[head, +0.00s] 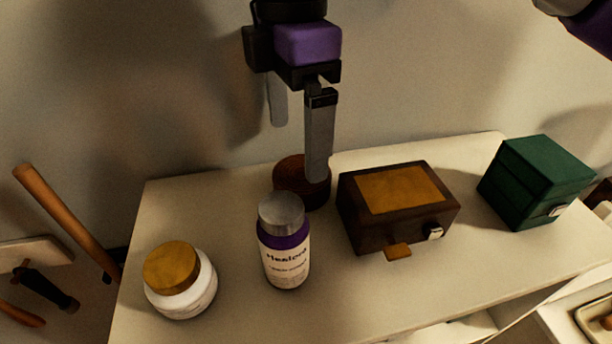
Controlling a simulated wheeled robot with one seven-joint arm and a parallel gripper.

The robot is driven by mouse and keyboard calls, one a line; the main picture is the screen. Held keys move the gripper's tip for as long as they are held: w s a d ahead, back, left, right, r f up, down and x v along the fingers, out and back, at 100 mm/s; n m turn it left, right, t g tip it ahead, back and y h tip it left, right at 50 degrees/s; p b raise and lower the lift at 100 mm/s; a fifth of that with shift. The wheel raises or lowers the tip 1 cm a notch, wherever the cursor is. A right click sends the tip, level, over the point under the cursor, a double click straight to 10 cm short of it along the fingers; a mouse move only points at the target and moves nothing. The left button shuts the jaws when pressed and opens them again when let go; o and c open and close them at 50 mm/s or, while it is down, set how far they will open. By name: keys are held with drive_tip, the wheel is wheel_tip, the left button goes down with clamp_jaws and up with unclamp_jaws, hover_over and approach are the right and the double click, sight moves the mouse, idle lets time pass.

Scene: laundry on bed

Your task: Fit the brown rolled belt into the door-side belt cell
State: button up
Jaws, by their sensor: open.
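A dark reddish-brown round coil (290,180), which looks like the rolled belt, sits on the cream top near its back edge. My gripper (298,154) points down over it and is open. The nearer finger overlaps the coil's right side in the picture; the farther finger ends behind and above it. I cannot tell whether either finger touches the coil. The bottle in front hides part of its lower side. I cannot make out the door-side belt cell in this view.
A bottle (286,255) stands right in front of the coil. A wood-lidded jar (181,285) is at front left. A dark brown box (378,222) stands close on the right, a green box (532,180) farther right. An open compartment (583,312) shows at lower right.

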sight(301, 173)
drive_tip(key=f, duration=0.4)
drive_tip(key=shift+s+d+f+p, duration=0.1)
drive_tip(key=shift+d+f+p, duration=0.05)
drive_tip(key=shift+d+p, duration=0.2)
drive_tip(key=shift+f, duration=0.5)
drive_tip(key=shift+r, duration=0.1)
drive_tip(key=c, duration=1.8)
